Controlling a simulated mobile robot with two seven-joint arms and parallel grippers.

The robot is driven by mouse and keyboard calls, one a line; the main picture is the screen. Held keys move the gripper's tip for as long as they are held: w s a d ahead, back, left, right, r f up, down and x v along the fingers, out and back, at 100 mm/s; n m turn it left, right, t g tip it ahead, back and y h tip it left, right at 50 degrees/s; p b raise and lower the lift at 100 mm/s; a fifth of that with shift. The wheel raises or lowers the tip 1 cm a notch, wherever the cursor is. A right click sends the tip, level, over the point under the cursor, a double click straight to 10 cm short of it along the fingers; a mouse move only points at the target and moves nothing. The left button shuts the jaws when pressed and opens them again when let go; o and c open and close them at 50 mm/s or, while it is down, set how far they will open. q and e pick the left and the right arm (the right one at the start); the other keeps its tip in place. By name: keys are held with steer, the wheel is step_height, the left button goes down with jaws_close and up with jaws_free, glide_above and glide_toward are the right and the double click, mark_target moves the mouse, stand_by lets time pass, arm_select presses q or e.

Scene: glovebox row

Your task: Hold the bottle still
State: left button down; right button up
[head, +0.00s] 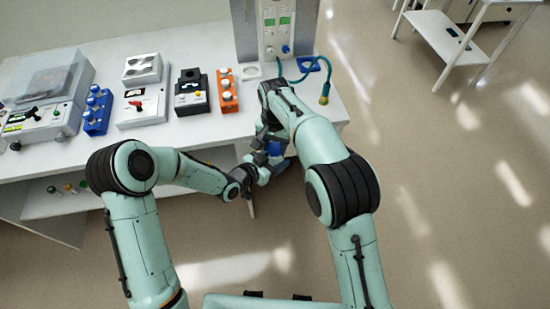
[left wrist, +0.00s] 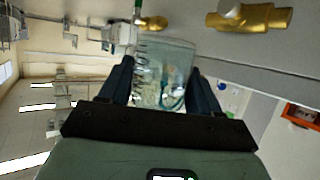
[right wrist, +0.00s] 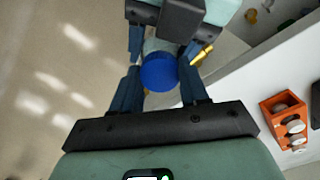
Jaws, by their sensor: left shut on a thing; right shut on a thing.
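The bottle has a clear body (left wrist: 163,75) and a blue cap (right wrist: 158,72). The blue also shows between my grippers in the head view (head: 274,148), beyond the bench's front edge and above the floor. My left gripper (left wrist: 160,82) is shut on the bottle body, one finger on each side of it. My right gripper (right wrist: 159,85) is shut on the blue cap from above. In the right wrist view the cap hides most of the body, and the left gripper shows just past it. In the head view my arms hide most of the bottle.
The white bench (head: 215,132) holds an orange block with white knobs (head: 226,91), a dark box (head: 191,94), a blue rack (head: 97,110) and white instruments. A white cart (head: 438,38) stands far right; the right floor is open.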

steer(key=m, duration=0.6)
steer(key=o, duration=1.2)
steer(key=shift+o, duration=0.2)
steer(key=shift+r, duration=0.1)
step_height(320, 180, up, 12)
